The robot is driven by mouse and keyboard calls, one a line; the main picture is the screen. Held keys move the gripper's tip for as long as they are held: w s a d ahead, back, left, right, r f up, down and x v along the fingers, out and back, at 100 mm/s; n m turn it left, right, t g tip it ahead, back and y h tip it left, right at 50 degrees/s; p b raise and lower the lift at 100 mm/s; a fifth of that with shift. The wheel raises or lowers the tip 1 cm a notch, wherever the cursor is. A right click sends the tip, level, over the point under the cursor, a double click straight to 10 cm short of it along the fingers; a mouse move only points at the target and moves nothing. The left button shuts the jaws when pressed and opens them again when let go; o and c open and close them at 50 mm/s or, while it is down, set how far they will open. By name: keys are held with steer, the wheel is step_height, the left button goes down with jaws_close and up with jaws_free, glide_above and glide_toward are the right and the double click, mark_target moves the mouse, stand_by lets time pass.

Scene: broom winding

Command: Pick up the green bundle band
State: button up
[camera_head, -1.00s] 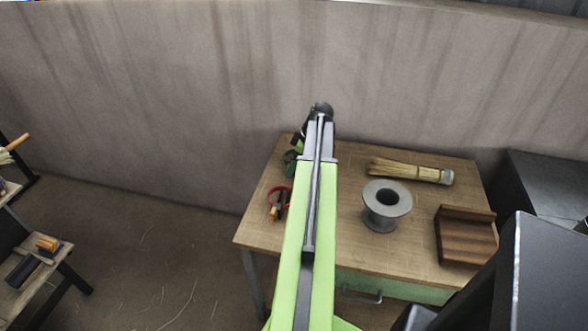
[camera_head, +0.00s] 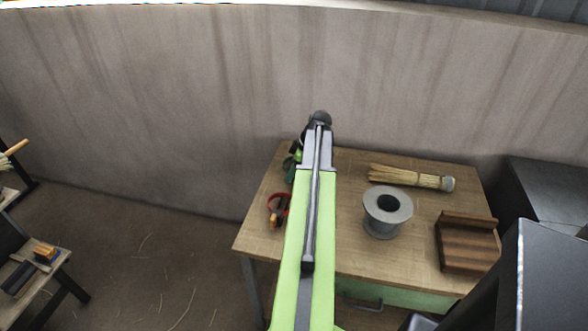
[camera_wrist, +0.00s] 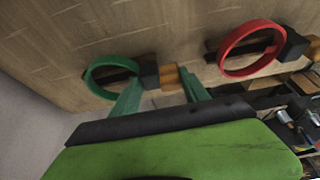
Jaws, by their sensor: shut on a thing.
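The green bundle band (camera_wrist: 92,80) is a round green loop with a black block and an orange-brown piece at its side. In the wrist view my gripper (camera_wrist: 160,91) has its green fingers on either side of those end pieces and is shut on the band. Whether the band touches the table or hangs just above it, I cannot tell. In the head view my arm hides most of the gripper, and only a little green shows at the table's back left.
A red band (camera_head: 278,210) lies close by on the wooden table (camera_head: 345,255). A wall (camera_head: 180,110) rises behind the table.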

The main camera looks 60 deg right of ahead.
steer(key=shift+r+p, duration=0.5)
steer(key=shift+p, duration=0.05)
step_height(320, 180, up, 4)
steer(key=p, duration=0.4)
steer(key=shift+s+d+r+p, duration=0.1)
steer(key=shift+s+r+p, duration=0.9)
steer(key=shift+s, duration=0.95)
steer(key=shift+s+d+r+p, duration=0.1)
steer(key=shift+s+r+p, duration=0.85)
steer(key=shift+s, duration=1)
steer(key=shift+s+d+r+p, duration=0.1)
steer(key=shift+s+r+p, duration=0.9)
steer(key=shift+s, duration=0.95)
